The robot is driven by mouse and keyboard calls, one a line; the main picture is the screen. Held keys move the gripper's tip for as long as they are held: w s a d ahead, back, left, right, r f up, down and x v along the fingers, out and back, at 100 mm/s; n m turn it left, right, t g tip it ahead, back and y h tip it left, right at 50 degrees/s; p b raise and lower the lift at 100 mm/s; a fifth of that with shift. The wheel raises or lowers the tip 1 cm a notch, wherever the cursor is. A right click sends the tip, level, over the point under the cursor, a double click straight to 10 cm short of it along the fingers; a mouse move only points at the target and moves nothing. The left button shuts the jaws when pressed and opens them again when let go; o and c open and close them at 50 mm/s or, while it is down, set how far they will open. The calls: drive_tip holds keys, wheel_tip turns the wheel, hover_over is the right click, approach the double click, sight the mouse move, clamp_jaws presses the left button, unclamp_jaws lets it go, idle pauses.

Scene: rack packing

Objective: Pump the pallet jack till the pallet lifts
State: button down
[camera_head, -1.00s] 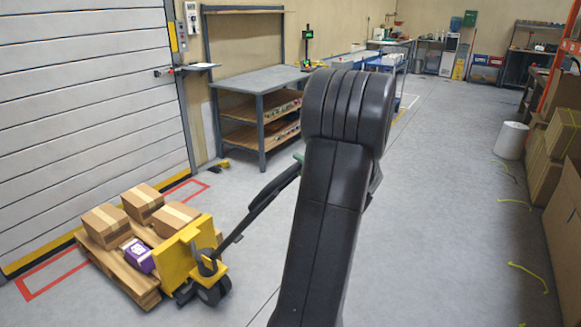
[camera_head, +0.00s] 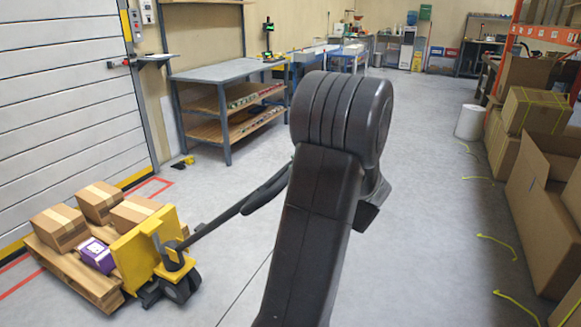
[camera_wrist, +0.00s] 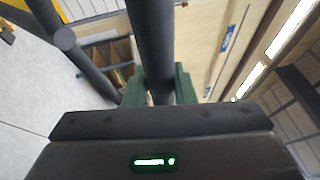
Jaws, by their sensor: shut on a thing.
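The yellow pallet jack (camera_head: 172,262) stands at the lower left in the head view, its forks hidden under the wooden pallet (camera_head: 72,277). The pallet looks low to the floor; any gap beneath it is too small to tell. It bears several cardboard boxes (camera_head: 60,228) and a purple box (camera_head: 97,256). The jack's dark handle (camera_head: 217,220) slants up and right towards my arm. In the wrist view my gripper (camera_wrist: 157,88) has its green fingers on both sides of the dark handle bar (camera_wrist: 152,35) and is shut on it. In the head view my arm hides the gripper.
A grey workbench (camera_head: 225,72) with shelves stands behind the jack. Cardboard boxes (camera_head: 530,115) and a white bin (camera_head: 470,122) line the right side. A roller door (camera_head: 65,100) is at left. The floor in the middle is clear.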

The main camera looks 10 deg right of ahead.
drive_tip(key=shift+d+f, duration=0.1)
drive_tip(key=c, duration=1.2)
unclamp_jaws()
drive_tip(key=shift+s, duration=0.1)
drive_tip(key=v, duration=1.3)
drive_tip(key=shift+s+d, duration=0.2)
drive_tip(key=shift+s, duration=0.1)
